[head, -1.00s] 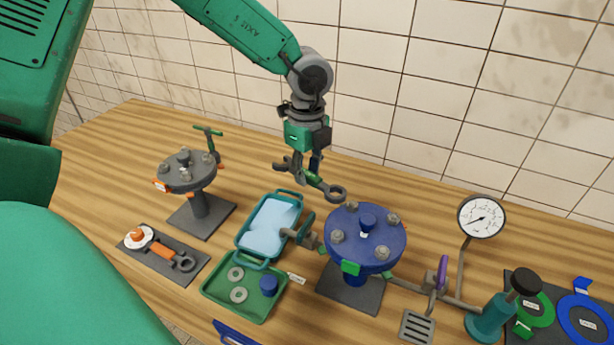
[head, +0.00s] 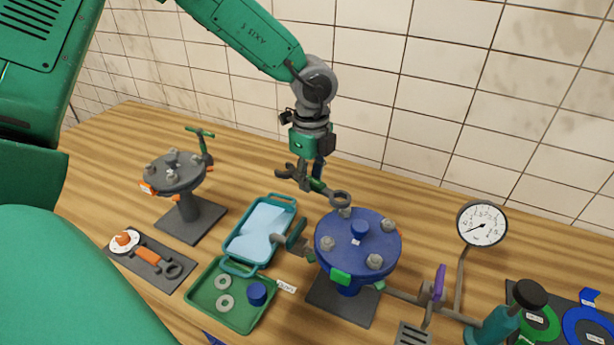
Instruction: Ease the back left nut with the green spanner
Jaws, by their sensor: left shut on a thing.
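The blue flange (head: 335,260) stands on a dark plate, with several grey nuts around a blue centre cap. The back left nut (head: 346,213) is at the rim of its top. My left gripper (head: 308,180) is shut on the green spanner (head: 318,187), behind and left of the flange. The spanner's grey ring end (head: 340,200) points right and appears just above or behind the back left nut; I cannot tell whether it touches it. My right gripper is not in view.
A teal tub (head: 230,249) and a green tray (head: 198,304) with washers and a blue cap lie left of the flange. A gauge (head: 482,225) and pipework stand right.

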